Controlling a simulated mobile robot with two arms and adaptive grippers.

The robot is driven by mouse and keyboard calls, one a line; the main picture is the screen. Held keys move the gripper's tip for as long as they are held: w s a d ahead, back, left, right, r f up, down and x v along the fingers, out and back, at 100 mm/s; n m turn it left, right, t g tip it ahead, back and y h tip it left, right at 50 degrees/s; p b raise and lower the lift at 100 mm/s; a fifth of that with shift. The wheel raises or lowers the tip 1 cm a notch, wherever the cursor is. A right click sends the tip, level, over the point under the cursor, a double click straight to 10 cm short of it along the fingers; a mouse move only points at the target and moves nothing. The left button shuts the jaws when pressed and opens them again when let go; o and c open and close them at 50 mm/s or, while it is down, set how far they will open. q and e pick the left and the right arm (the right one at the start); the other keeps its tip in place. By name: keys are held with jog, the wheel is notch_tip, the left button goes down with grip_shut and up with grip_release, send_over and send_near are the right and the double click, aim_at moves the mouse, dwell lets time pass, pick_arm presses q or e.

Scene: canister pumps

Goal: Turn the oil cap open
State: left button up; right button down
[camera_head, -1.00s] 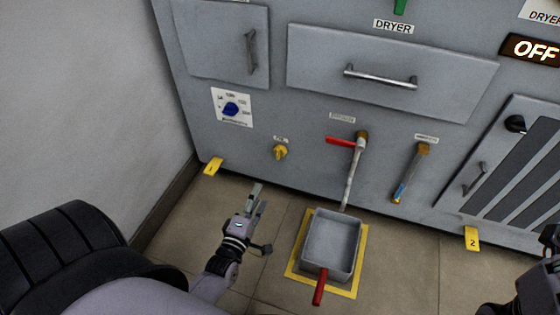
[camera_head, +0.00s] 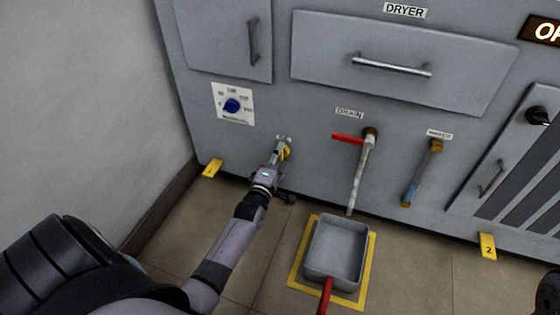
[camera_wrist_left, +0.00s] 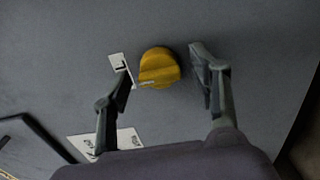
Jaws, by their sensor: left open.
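The oil cap is a yellow round knob (camera_wrist_left: 158,67) with a raised grip, on the grey panel in the left wrist view. In the head view the cap (camera_head: 286,153) is partly hidden by my left gripper (camera_head: 283,146). In the left wrist view my left gripper (camera_wrist_left: 164,82) is open, with one finger on each side of the cap. A small white label beside the cap is partly covered by the left finger. Only a dark bit of my right arm shows at the lower right edge.
A grey tray (camera_head: 338,252) lies on the floor. A blue dial (camera_head: 232,106) is up left.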

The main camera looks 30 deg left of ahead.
pick_arm(q)
jog(key=shift+w, duration=0.25)
jog(key=shift+c, duration=0.5)
jog(key=c, duration=1.1)
